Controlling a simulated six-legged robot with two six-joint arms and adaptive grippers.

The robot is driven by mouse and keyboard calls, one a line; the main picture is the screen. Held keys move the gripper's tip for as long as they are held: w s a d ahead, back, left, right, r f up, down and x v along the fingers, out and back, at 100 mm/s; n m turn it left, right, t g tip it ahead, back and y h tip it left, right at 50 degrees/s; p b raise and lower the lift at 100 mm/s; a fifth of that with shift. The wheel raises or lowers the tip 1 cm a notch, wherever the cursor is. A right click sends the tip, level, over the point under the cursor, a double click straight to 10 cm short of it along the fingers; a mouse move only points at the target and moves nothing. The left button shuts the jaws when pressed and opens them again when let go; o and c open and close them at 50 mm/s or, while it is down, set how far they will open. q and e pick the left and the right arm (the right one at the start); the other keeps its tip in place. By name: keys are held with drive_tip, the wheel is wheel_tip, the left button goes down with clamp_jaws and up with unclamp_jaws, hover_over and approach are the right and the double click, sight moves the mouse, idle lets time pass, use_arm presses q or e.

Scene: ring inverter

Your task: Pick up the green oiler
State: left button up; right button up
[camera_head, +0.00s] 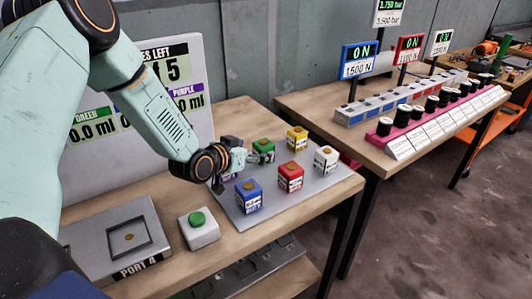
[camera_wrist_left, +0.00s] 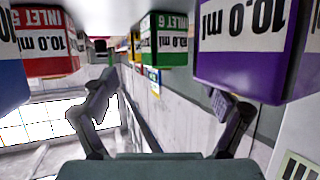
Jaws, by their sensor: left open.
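The green oiler (camera_head: 263,146) is a small cube with a white label, standing on a grey plate (camera_head: 258,212) on the near table. In the left wrist view, which looks upside down, the green oiler (camera_wrist_left: 163,45) is ahead, between and beyond the fingers. My left gripper (camera_head: 236,160) is open, just left of the green oiler in the head view, and apart from it. In the left wrist view my left gripper (camera_wrist_left: 165,108) has its two fingers spread with nothing between them. My right gripper is not in view.
A purple oiler (camera_wrist_left: 250,50) is close to the right finger in the wrist view. Blue (camera_head: 249,196), red (camera_head: 290,177), white (camera_head: 326,159) and yellow (camera_head: 297,139) oilers share the plate. A green button box (camera_head: 199,229) stands at the front left.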

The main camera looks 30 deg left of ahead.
sight(260, 146)
use_arm(q)
drive_tip(key=shift+b+x, duration=0.65)
drive_tip(key=shift+x, duration=2.4)
drive_tip(key=shift+s+a+r, duration=0.1)
drive_tip(key=shift+a+r, duration=0.1)
drive_tip(key=shift+r, duration=0.05)
drive_tip(key=shift+c, duration=1.1)
drive_tip(key=c, duration=1.1)
drive_tip(key=shift+c, duration=0.2)
